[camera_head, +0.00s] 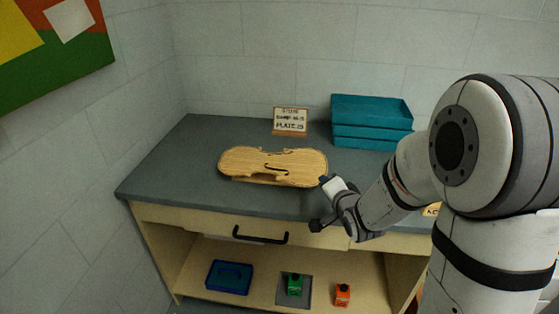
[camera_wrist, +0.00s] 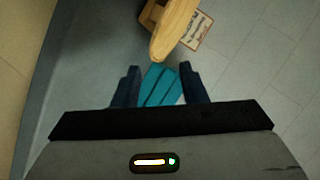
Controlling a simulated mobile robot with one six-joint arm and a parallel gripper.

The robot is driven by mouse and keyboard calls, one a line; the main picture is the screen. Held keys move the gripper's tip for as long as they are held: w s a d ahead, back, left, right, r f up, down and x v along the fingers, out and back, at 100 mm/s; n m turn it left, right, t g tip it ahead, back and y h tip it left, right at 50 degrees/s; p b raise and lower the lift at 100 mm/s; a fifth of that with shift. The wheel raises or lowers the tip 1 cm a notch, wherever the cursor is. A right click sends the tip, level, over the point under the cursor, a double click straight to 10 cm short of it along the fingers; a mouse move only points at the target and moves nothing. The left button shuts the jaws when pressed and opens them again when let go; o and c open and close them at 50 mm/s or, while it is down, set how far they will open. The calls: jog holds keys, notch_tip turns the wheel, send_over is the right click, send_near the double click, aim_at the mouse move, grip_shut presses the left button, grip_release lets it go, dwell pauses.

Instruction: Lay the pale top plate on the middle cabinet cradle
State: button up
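The pale top plate (camera_head: 272,163), violin-shaped with f-holes, lies on the grey bench top, with a bit of wooden support showing under its front edge. In the wrist view the plate (camera_wrist: 174,28) shows end-on, its near tip just ahead of my fingers. My gripper (camera_wrist: 159,68) is open, with nothing between its two dark fingers. In the head view my gripper (camera_head: 323,183) is beside the plate's right end. Whether it touches the plate is unclear. I cannot make out the middle cabinet cradle.
A small sign (camera_head: 290,121) stands behind the plate, and stacked teal trays (camera_head: 371,125) stand at the back right. Below are a black-handled drawer (camera_head: 260,235) and an open shelf holding a blue case (camera_head: 229,277), a green item (camera_head: 295,284) and an orange item (camera_head: 343,295). The left bench top is clear.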

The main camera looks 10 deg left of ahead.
aim_at(294, 179)
jog(key=a+f+y, duration=0.1)
jog(key=w+a+f+m+t+y+b, duration=0.1)
jog(key=a, duration=0.1)
jog(key=a+f+m+t+y, duration=0.1)
jog(key=a+f, duration=0.1)
jog(key=shift+w+y+b, duration=0.25)
jog(key=shift+y+b, duration=0.05)
jog(key=shift+b, duration=0.1)
jog(key=shift+a+f+m+t+y, duration=0.15)
jog(key=shift+a+m+t+y, duration=0.15)
jog(key=shift+a+m+y, duration=0.25)
jog(key=shift+a, duration=0.2)
jog(key=x, duration=0.7)
jog(key=shift+w+a, duration=0.1)
jog(key=shift+w, duration=0.2)
jog(key=shift+c, duration=0.4)
grip_shut()
